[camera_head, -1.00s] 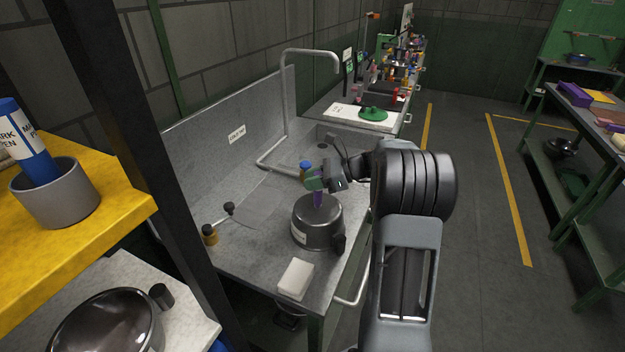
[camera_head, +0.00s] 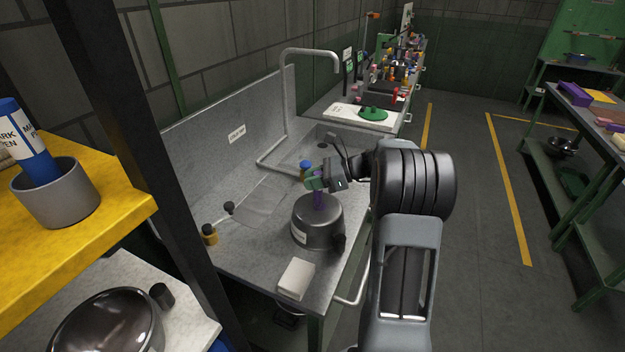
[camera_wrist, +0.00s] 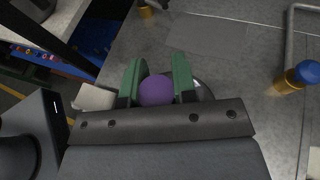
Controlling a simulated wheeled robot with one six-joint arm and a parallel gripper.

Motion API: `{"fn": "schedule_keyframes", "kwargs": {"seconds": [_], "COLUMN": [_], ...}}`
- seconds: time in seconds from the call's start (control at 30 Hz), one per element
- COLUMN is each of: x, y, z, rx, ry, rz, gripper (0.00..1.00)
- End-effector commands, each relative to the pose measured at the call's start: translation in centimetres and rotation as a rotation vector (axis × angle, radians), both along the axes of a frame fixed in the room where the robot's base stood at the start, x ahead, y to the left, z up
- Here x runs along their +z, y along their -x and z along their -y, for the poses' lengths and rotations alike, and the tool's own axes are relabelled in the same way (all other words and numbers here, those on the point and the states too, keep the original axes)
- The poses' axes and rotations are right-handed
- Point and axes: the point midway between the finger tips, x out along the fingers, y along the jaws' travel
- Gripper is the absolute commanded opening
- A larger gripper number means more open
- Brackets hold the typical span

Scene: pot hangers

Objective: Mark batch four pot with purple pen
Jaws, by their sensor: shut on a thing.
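A dark metal pot (camera_head: 318,231) stands upside down or lidded, I cannot tell which, on the grey metal bench. It has a white label (camera_head: 299,234) on its side and a dark handle at its right. My gripper (camera_head: 316,181) is above the pot, shut on a purple pen (camera_head: 319,201) that points down at the pot's top. In the wrist view the pen's round purple end (camera_wrist: 156,90) sits between my green fingers. Whether the tip touches the pot cannot be told. The pot is mostly hidden behind my gripper in the wrist view.
A white block (camera_head: 296,278) lies at the bench's front edge. A yellow jar with a dark top (camera_head: 209,235) stands at the left, and a blue-capped bottle (camera_wrist: 308,73) stands near the tap pipe. A yellow shelf (camera_head: 120,208) holds a grey pen cup (camera_head: 56,194).

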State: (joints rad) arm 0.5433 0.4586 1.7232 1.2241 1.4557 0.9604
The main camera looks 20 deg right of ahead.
Motion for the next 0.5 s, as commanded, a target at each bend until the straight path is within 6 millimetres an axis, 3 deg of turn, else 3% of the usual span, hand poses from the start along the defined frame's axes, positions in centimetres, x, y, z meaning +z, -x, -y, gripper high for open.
{"fn": "schedule_keyframes", "kwargs": {"seconds": [0.23,0.5], "x": [0.4,2.6], "y": [0.0,0.0], "z": [0.0,0.0], "rx": [0.0,0.0], "ry": [0.0,0.001], "rz": [-0.002,-0.001], "gripper": [0.02,0.02]}}
